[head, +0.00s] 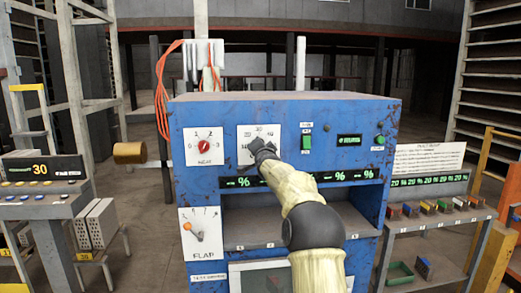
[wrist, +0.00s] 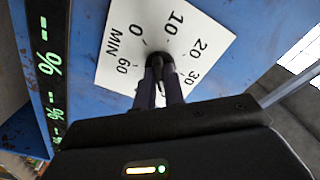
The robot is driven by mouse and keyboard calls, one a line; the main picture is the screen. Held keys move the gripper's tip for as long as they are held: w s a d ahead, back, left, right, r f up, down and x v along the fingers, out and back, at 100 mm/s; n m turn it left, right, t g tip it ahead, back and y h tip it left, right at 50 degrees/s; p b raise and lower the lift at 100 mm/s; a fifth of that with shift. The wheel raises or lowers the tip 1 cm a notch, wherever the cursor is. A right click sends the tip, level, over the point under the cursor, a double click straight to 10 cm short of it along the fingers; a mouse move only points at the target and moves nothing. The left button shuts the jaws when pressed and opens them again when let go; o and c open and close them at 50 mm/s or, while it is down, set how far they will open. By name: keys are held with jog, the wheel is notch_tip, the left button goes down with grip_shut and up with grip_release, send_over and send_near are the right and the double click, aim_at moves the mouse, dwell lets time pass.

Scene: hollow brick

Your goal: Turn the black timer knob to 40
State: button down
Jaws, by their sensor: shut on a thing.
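The black timer knob (wrist: 157,62) sits on a white dial plate (wrist: 112,62) marked MIN, with 0, 10, 20, 30 and 60 readable in the wrist view. My gripper (wrist: 160,78) is shut on the knob, one finger on each side. The knob's narrow end shows between the fingertips, near the 0 and 10 side; I cannot tell exactly which number it points to. In the head view the dial plate (head: 245,131) is on the upper front of a blue machine, with my gripper (head: 262,147) covering the knob and the lower dial.
A console reading 30 (head: 40,169) stands left, a shelf of coloured blocks (head: 430,215) right.

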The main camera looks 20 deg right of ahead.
jog(key=shift+f, duration=0.35)
jog(key=c, duration=1.5)
grip_release()
jog(key=shift+a, duration=0.1)
jog(key=shift+c, duration=0.2)
jog(key=shift+o, duration=0.3)
jog(key=shift+r, duration=0.15)
jog(key=shift+r, duration=0.1)
jog(key=b+v, duration=0.8)
jog(key=v, duration=0.9)
jog(key=shift+s, duration=0.2)
